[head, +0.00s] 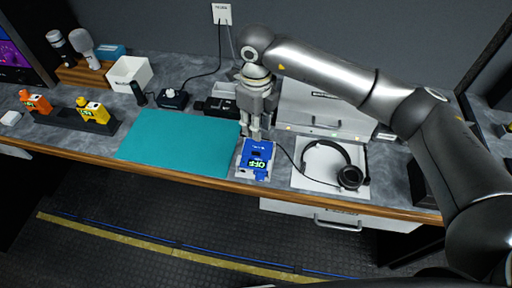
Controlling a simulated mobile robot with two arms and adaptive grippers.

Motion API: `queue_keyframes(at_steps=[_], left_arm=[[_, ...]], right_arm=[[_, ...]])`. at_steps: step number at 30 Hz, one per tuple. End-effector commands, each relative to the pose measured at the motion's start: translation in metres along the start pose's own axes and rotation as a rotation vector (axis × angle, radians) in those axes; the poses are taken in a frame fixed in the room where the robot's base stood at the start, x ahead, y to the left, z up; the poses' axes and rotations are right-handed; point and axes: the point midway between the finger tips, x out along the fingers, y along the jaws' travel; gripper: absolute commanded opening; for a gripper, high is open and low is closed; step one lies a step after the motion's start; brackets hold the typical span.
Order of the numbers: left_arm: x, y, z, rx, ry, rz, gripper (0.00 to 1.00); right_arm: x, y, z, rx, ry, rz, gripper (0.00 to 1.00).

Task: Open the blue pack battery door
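The blue pack (256,154) lies on the counter near its front edge, just right of the teal mat. A dark display with bright green characters faces up on it. A small blue part juts out at its front right corner, and I cannot tell whether this is the battery door. My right gripper (251,134) points down at the back end of the blue pack, with its fingertips very close to it. I cannot tell whether they touch it, or whether the fingers are closed. My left gripper is not in view.
The teal mat (180,143) is bare. Headphones (337,165) lie on a white pad to the right, with a cable running towards the pack. Orange and yellow packs (92,110) stand in a dark holder at left. A white bin (129,73) stands behind.

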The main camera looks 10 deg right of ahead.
Motion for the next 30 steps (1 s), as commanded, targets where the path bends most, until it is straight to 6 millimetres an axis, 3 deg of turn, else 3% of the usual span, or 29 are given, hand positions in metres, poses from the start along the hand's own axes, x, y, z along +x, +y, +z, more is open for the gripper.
queue_keyframes(at_steps=[12, 18, 30], left_arm=[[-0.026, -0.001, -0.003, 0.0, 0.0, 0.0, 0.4], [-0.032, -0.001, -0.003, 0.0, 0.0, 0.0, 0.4], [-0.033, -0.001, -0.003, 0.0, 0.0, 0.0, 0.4]], right_arm=[[0.07, 0.003, -0.001, -0.001, 0.002, 0.007, 0.27], [0.096, 0.003, 0.0, -0.001, 0.0, 0.008, 0.27], [0.104, 0.002, 0.0, -0.003, -0.002, 0.006, 0.26]])
